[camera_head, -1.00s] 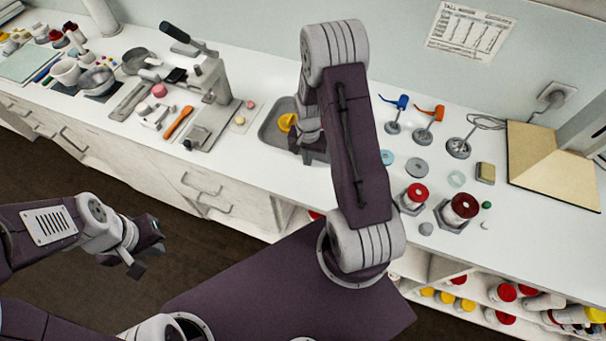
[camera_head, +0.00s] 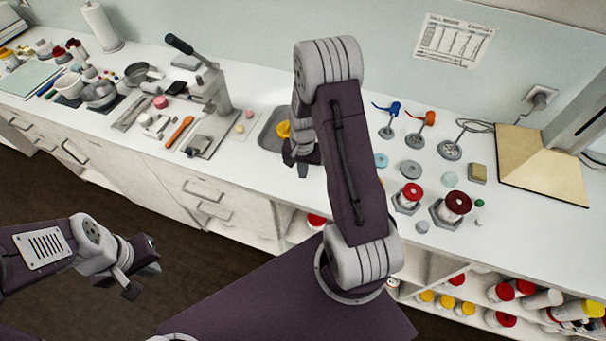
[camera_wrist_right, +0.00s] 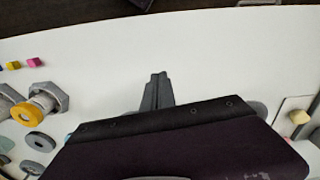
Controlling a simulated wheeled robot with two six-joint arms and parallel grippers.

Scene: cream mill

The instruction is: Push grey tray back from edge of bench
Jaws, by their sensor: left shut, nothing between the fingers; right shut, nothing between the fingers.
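The grey tray (camera_head: 269,131) lies on the white bench near its front edge, left of my right forearm in the head view. A yellow thing (camera_head: 283,129) shows in it, and its right part is hidden by my right arm. My right gripper (camera_head: 302,168) is shut and empty at the tray's front right, low over the bench's front edge. Whether it touches the tray I cannot tell. Its closed fingers show in the right wrist view (camera_wrist_right: 158,90) against white surface. My left gripper (camera_head: 140,282) is shut and empty over the floor, away from the bench.
Left of the tray stands a lever press (camera_head: 212,95) with an orange-handled tool (camera_head: 180,131) nearby. Right of my arm are red-capped pieces (camera_head: 410,196), discs and a beige board (camera_head: 545,170). Open shelves below hold several jars (camera_head: 505,291).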

